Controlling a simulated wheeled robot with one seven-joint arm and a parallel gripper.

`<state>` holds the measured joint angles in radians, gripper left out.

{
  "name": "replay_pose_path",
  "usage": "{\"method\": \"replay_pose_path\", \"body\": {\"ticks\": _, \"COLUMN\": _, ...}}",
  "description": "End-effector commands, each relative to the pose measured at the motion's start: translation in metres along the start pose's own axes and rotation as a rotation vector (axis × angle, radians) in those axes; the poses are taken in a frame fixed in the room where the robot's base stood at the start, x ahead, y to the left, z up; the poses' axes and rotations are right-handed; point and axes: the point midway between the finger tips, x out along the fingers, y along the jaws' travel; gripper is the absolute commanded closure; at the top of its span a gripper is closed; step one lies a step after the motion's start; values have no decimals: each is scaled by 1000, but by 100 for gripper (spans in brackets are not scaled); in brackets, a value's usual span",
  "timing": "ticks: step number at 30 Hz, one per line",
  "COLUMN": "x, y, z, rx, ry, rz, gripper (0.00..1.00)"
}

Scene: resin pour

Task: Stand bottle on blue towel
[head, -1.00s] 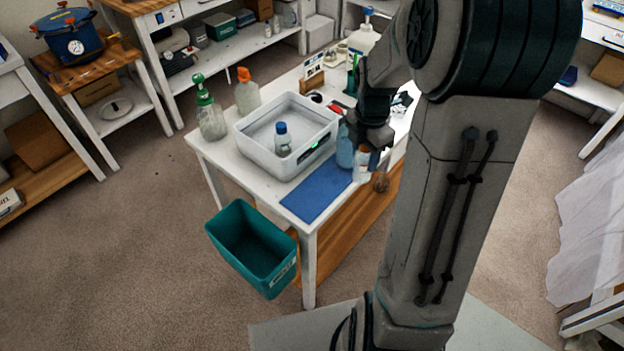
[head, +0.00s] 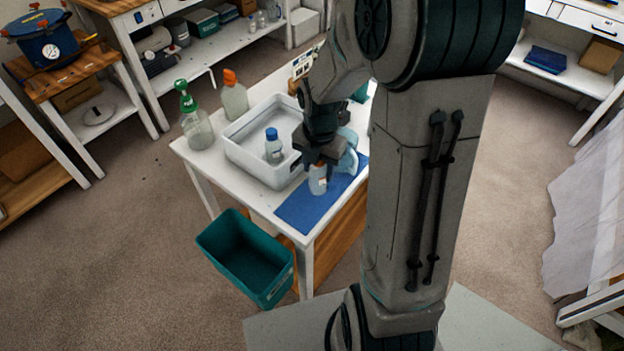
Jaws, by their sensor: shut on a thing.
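My gripper (head: 319,160) points down and is shut on a small pale bottle (head: 318,184) with an orange-brown band near its top. The bottle is upright over the middle of the blue towel (head: 295,213). I cannot tell whether its base touches the towel. The towel lies flat along the front right edge of the white table (head: 262,199). My fingers cover the bottle's top, and my arm hides the table's right side.
A pale blue container (head: 349,158) stands close behind my gripper. A white tub (head: 237,150) to the left has a blue-capped bottle (head: 273,150) in it. Green-topped (head: 196,125) and orange-topped (head: 234,98) spray bottles stand behind. A teal bin (head: 240,262) is below the table's front.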

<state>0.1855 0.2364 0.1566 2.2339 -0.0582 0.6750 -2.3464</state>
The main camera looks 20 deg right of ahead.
Motion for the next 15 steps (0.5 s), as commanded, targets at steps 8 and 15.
{"method": "replay_pose_path", "body": {"ticks": 8, "x": 18, "y": 12, "z": -11, "rx": 1, "ry": 2, "rz": -1, "gripper": 90}}
{"method": "replay_pose_path", "body": {"ticks": 15, "x": 47, "y": 12, "z": -11, "rx": 2, "ry": 1, "rz": -1, "gripper": 90}}
